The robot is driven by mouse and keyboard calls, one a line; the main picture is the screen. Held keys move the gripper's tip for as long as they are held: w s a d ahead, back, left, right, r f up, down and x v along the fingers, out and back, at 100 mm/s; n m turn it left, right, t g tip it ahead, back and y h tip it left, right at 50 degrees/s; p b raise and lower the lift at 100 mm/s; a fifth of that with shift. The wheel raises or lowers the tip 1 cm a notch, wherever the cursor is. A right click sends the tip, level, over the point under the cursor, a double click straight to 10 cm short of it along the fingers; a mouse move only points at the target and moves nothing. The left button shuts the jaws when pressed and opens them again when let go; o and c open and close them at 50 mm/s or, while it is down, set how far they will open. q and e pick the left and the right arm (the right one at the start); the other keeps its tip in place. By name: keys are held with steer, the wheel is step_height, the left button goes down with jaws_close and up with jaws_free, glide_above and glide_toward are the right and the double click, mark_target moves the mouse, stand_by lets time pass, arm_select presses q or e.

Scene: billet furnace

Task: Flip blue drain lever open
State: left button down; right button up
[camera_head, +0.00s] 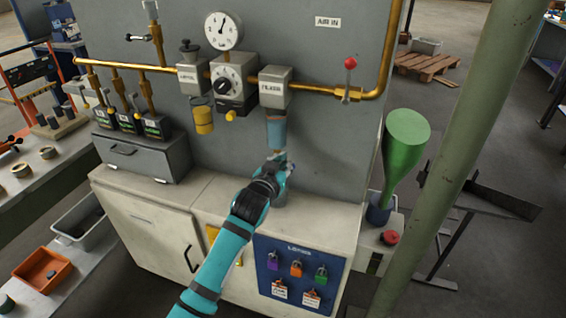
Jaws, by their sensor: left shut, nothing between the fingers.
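The filter unit (275,88) is a grey block on the brass air line, with a blue-tinted bowl (277,130) hanging below it. My left arm reaches up from the bottom of the head view. My left gripper (279,160) is shut and empty, right at the underside of the bowl. The blue drain lever cannot be made out clearly; the gripper covers most of the area under the bowl. Whether the fingers touch the lever cannot be told. My right gripper is not in view.
A grey panel carries the brass pipe, a round gauge (223,30), a regulator (232,82) and a red-knobbed valve (349,64). Below is a pale cabinet (330,215) with a blue padlock board (292,272). A green funnel (405,140) and a slanted post (470,130) stand right.

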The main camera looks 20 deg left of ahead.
arm_select(q)
steer(key=shift+d+f+m+y, duration=0.25)
steer(key=shift+f+m+y, duration=0.2)
steer(key=shift+m, duration=0.55)
step_height(320, 180, down, 6)
steer(key=a+m+t+y+b, duration=0.1)
steer(key=m+b, duration=0.3)
steer(key=m, duration=0.8)
steer(key=shift+a+t+y, duration=0.25)
steer(key=shift+t+y, duration=0.15)
steer(key=shift+y, duration=0.35)
